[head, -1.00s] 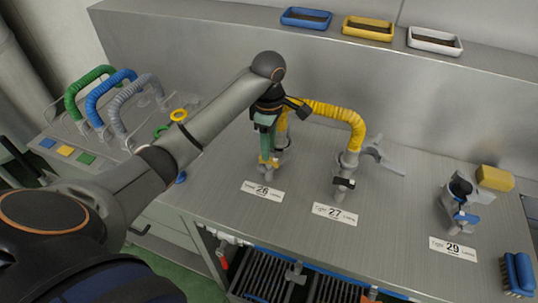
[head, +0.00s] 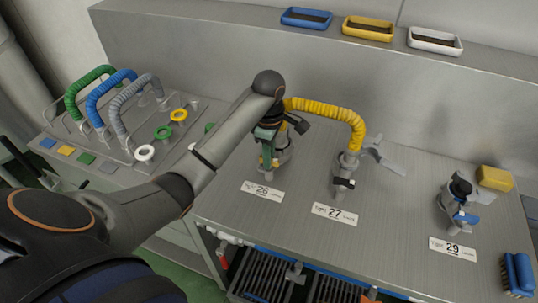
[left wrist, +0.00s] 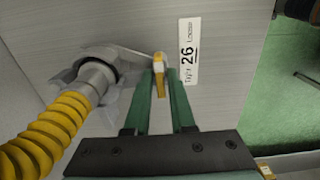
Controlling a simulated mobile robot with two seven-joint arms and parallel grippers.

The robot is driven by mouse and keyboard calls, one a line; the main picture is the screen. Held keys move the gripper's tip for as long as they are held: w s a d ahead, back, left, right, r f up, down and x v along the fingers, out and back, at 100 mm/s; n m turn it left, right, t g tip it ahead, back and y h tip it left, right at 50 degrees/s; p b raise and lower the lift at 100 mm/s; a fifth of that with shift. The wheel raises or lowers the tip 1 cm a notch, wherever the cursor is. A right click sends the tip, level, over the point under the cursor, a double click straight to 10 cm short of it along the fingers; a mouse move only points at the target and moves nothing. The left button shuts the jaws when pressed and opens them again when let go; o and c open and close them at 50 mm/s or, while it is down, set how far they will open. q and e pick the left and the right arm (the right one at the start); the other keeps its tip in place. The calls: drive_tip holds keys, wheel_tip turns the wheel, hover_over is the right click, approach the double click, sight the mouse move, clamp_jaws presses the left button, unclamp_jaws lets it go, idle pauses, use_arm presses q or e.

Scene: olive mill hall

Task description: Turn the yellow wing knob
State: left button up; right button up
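The yellow wing knob (left wrist: 159,78) sits at the fitting by the label 26 and points toward me in the left wrist view. In the head view a small yellow part of it (head: 274,163) shows beneath my left gripper (head: 267,155). The two green fingers of my left gripper (left wrist: 161,84) stand on either side of the knob, with narrow gaps visible, so they are open around it. The label 26 (left wrist: 189,52) reads "Tight" at one end and "Loose" at the other. My right gripper is in neither view.
A yellow ribbed hose (head: 328,109) arches close beside my left gripper to the fitting at label 27 (head: 335,215). A clamp fitting (head: 458,205) stands at label 29, with a yellow sponge (head: 495,178) and blue brush (head: 519,273) nearby. The bench front is mostly clear.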

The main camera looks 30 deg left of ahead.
use_arm(q)
clamp_jaws()
